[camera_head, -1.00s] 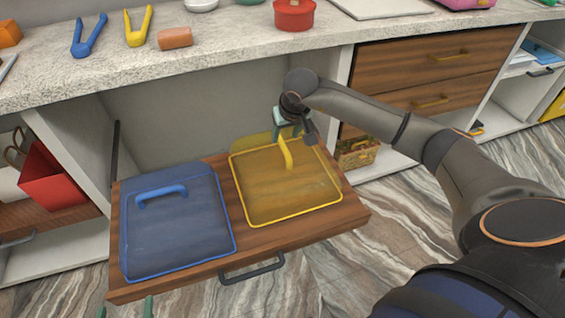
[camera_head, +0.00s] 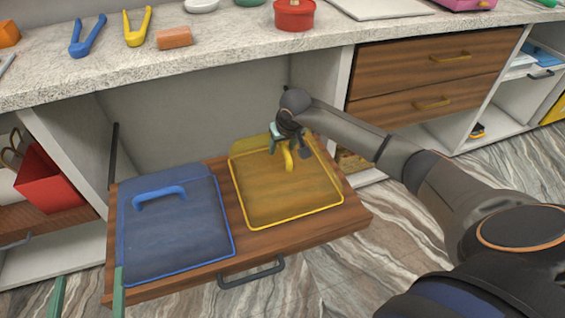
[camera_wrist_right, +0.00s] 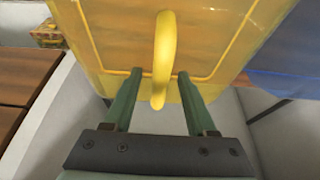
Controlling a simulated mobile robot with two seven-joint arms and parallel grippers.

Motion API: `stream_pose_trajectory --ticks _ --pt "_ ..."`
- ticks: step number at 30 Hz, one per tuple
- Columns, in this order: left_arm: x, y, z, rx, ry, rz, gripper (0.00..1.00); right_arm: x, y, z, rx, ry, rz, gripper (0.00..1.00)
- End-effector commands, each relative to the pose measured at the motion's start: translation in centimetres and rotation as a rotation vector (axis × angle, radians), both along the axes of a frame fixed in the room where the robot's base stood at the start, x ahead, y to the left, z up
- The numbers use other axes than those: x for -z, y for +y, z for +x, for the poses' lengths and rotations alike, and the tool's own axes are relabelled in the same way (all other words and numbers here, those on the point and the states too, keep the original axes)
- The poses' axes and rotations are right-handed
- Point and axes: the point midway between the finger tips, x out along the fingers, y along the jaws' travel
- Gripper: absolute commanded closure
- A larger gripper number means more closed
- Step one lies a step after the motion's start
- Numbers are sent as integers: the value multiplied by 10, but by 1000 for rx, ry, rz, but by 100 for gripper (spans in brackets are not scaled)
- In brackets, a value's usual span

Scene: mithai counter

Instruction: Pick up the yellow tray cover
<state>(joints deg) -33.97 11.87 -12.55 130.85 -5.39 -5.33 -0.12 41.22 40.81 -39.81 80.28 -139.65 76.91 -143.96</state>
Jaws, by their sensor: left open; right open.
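The yellow tray cover (camera_head: 285,190) is a see-through lid with a yellow rim and an arched yellow handle (camera_head: 289,155), lying on the right half of the pulled-out wooden drawer (camera_head: 255,252). My right gripper (camera_head: 285,140) is over the cover's far part, at the handle. In the right wrist view the open green fingers (camera_wrist_right: 160,78) stand on either side of the handle (camera_wrist_right: 164,50), with gaps to it. The cover (camera_wrist_right: 215,35) fills the upper middle there. My left gripper (camera_head: 88,288) shows only as two spread green fingers at the lower left, open and empty.
A blue see-through cover (camera_head: 178,225) with a blue handle lies on the drawer's left half, beside the yellow one. The stone counter (camera_head: 240,45) overhangs behind, holding blue tongs (camera_head: 87,38), yellow tongs (camera_head: 137,27) and a red pot (camera_head: 294,16). A red bin (camera_head: 47,178) stands left.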

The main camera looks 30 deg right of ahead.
Motion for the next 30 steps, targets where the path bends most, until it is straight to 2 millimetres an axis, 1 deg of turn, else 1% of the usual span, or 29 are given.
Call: stream_pose_trajectory --ticks 1,2,16,30 --pt "0 0 0 0 0 0 0 0 0 0 0 0 0 43" --pt "0 0 0 0 1 0 0 0 0 0 0 0 0 46" --pt "0 0 0 -1 2 1 0 0 0 0 0 0 -1 99" --pt "0 0 0 0 2 0 0 -1 0 0 0 0 -1 100"
